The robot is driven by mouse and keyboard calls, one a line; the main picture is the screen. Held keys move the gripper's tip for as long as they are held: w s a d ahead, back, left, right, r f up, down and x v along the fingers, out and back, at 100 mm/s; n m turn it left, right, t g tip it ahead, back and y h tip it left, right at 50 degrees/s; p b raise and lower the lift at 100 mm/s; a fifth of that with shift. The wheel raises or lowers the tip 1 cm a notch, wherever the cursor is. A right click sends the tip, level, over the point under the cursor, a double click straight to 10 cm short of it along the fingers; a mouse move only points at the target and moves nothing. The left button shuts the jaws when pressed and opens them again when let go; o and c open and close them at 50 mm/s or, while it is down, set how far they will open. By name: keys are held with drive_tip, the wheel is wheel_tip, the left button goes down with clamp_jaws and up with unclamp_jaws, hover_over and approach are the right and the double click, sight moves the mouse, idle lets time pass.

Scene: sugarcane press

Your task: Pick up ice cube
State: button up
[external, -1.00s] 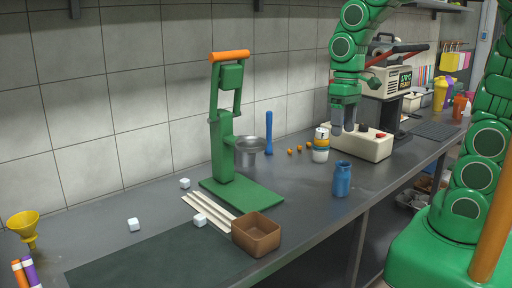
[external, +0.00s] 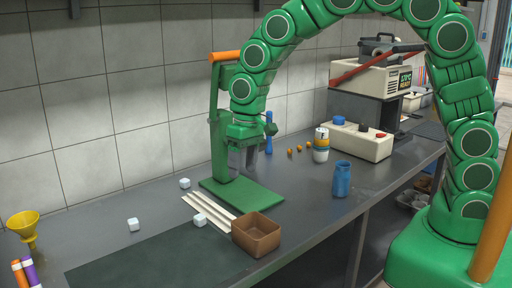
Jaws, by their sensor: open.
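Three white ice cubes lie on the grey counter. One ice cube (external: 185,183) is at the back, left of the green press. Another ice cube (external: 133,224) is farther left, near the dark mat. A third ice cube (external: 200,220) is by the front ends of the pale strips, left of the brown box. My gripper (external: 243,162) points down in front of the green press, above its base plate and to the right of all three cubes. Its fingers are open, and I see nothing between them. It hides part of the press and the metal cup.
The green press (external: 219,130) with an orange handle stands by the wall. The brown box (external: 256,235) is at the front edge. Pale strips (external: 208,210) lie left of the press plate. A blue jar (external: 342,179) and a yellow funnel (external: 24,226) stand apart. The dark mat (external: 150,262) is clear.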

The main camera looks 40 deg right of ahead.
drive_tip(key=t+h, duration=0.1)
drive_tip(key=t, duration=0.1)
approach(199, 216)
drive_tip(key=shift+w+d+f+m, duration=0.2)
drive_tip(key=shift+d+f+m, duration=0.2)
drive_tip(key=shift+f, duration=0.15)
drive_tip(key=shift+w+a+f, duration=0.1)
drive_tip(key=shift+w+f, duration=0.05)
drive_tip(key=shift+f, duration=1.1)
drive_tip(key=shift+w+a+f, duration=0.1)
drive_tip(key=shift+a+f, duration=0.05)
drive_tip(key=shift+f, duration=0.7)
drive_tip(key=shift+w+a+f, duration=0.15)
drive_tip(key=shift+f, duration=0.7)
drive_tip(key=shift+w+a+f, duration=0.1)
drive_tip(key=shift+f, duration=0.75)
drive_tip(key=c, duration=1.1)
drive_tip(key=shift+r, duration=0.15)
